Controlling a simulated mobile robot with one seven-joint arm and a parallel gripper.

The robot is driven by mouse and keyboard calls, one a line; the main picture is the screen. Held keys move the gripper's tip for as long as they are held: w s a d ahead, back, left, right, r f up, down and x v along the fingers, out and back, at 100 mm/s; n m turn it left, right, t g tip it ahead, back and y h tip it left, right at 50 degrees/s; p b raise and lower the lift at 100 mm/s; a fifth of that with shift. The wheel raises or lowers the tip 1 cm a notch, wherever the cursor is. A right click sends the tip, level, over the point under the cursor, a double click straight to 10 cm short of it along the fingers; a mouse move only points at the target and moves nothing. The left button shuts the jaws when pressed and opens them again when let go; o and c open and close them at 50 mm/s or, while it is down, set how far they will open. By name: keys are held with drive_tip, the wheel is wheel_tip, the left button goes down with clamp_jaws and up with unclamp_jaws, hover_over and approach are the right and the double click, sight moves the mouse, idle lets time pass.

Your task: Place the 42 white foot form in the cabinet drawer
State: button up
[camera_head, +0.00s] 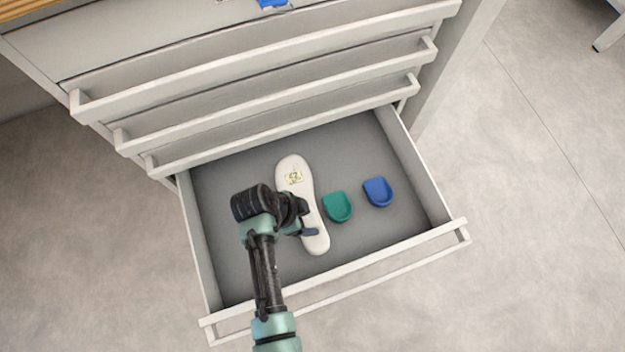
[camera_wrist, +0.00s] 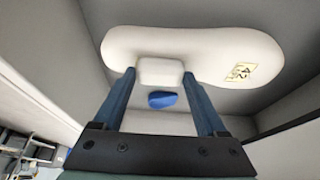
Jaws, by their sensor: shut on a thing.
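The white foot form (camera_head: 293,172) carries a yellowish label that reads 42 in the wrist view (camera_wrist: 240,71). It is inside or just over the open cabinet drawer (camera_head: 235,168), long axis running front to back; I cannot tell whether it touches the drawer floor. My gripper (camera_head: 308,220) is shut on the form; in the wrist view its two blue fingers (camera_wrist: 160,92) grip the pale block on the form's face. My arm hides part of the form's left side in the head view.
A green heel cup (camera_head: 337,207) and a blue heel cup (camera_head: 378,191) lie in the drawer right of the form. Shut drawers with bar handles (camera_head: 270,88) rise behind. Free drawer floor shows at the left and far right. The drawer's front wall (camera_head: 340,268) stands nearest.

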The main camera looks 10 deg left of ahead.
drive_tip(key=shift+w+d, duration=0.35)
drive_tip(key=shift+d, duration=0.15)
drive_tip(key=b+x, duration=0.1)
drive_tip(key=x, duration=0.1)
drive_tip(key=b+x, duration=0.1)
drive_tip(key=shift+s+a+f+b, duration=0.15)
drive_tip(key=shift+a+f+b, duration=0.05)
drive_tip(key=shift+f+b, duration=0.2)
drive_tip(key=shift+r, duration=0.1)
drive_tip(key=o, duration=1.5)
drive_tip(key=p+v, duration=0.5)
drive_tip(key=v, duration=0.7)
drive_tip(key=shift+s+p, duration=0.1)
drive_tip(key=shift+p, duration=0.3)
drive_tip(key=shift+s, duration=0.1)
